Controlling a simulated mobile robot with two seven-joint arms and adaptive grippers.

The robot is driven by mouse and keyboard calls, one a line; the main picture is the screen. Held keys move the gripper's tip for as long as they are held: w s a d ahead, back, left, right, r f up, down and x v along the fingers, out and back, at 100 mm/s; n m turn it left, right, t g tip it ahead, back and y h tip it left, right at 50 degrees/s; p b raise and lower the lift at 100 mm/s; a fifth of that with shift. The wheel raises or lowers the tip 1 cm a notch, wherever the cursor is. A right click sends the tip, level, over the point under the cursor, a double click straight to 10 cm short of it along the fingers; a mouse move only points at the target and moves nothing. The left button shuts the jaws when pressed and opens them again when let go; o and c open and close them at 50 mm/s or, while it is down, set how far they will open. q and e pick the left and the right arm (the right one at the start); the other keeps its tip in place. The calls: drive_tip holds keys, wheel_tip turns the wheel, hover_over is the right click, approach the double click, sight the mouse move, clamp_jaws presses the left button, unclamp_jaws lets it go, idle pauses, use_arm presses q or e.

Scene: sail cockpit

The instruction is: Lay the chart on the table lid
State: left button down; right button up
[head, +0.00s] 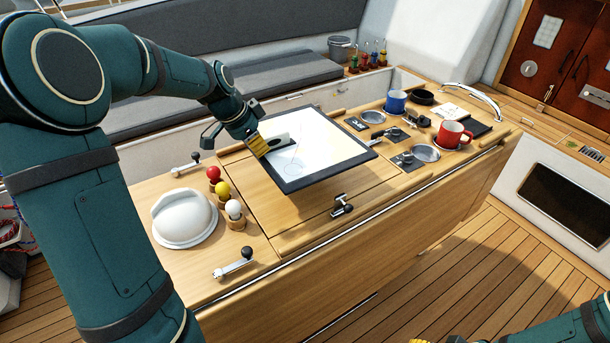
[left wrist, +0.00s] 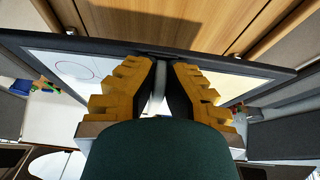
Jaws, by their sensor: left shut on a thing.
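The chart (head: 322,146) is a white sheet in a dark frame, held over the wooden table lid (head: 240,183). My left gripper (head: 262,146) is shut on the chart's left edge. In the left wrist view, the yellow fingers (left wrist: 162,85) close on the dark frame of the chart (left wrist: 75,68), and a shadow falls on the wood beyond it. The chart looks slightly raised above the lid; the exact gap cannot be told. My right gripper (head: 432,341) shows only as a yellow bit at the bottom edge, so its opening is hidden.
A white domed cover (head: 184,218) and red, yellow and white knobs (head: 222,187) stand left of the lid. A black-handled latch (head: 342,206) sits at its front. A blue mug (head: 396,102), a red mug (head: 453,134) and a notebook (head: 487,125) stand to the right.

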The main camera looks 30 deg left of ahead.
use_arm(q)
drive_tip(key=f, duration=0.5)
drive_tip(key=f+b, duration=0.1)
drive_tip(key=f, duration=0.1)
drive_tip(key=shift+w+f, duration=0.25)
wheel_tip(320, 180, down, 2)
drive_tip(key=shift+f, duration=0.45)
drive_tip(key=shift+f+b, duration=0.3)
drive_tip(key=shift+b, duration=0.2)
drive_tip(key=c, duration=1.4)
unclamp_jaws()
drive_tip(key=shift+o, duration=1.3)
